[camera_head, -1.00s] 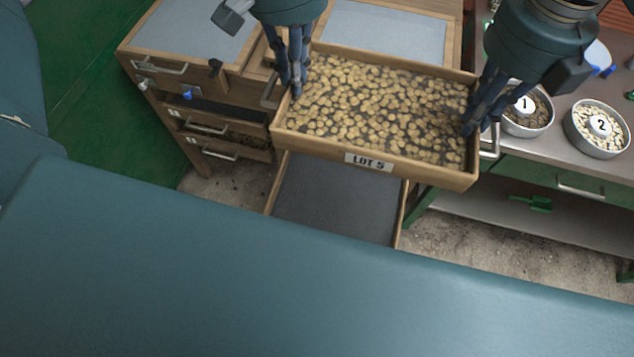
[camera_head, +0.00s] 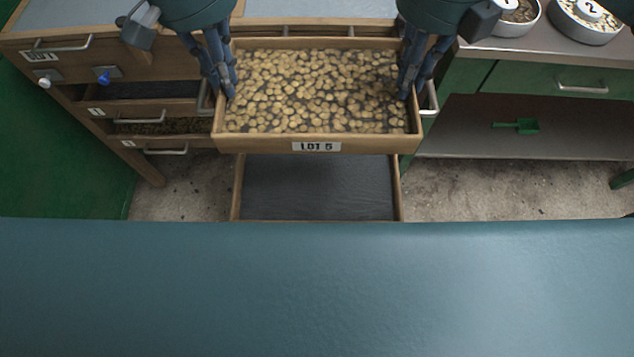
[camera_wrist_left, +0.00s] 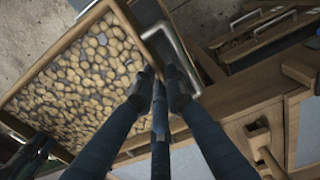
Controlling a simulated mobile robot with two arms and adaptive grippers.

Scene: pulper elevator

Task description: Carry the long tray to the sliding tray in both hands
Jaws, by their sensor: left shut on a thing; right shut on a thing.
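The long tray (camera_head: 230,144) is a wooden tray full of pale beans with a "LOT 5" label on its front. It also shows in the left wrist view (camera_wrist_left: 57,52). My left gripper (camera_head: 226,92) is shut at the tray's left end, by its metal handle. In the left wrist view the fingers (camera_wrist_left: 160,90) lie against the tray's end wall. My right gripper (camera_head: 408,92) is shut at the right end, by the other handle. The tray is held about level above the sliding tray (camera_head: 318,190), an extended wooden drawer with a dark, bare bottom. Its rear is hidden by the long tray.
A wooden cabinet with drawers and handles (camera_head: 150,120) stands at the left. A green bench (camera_head: 530,80) stands at the right, with bowls marked 1 (camera_head: 516,22) and 2 (camera_head: 585,25) and a green scoop (camera_head: 518,125) on its lower shelf. Concrete floor shows either side.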

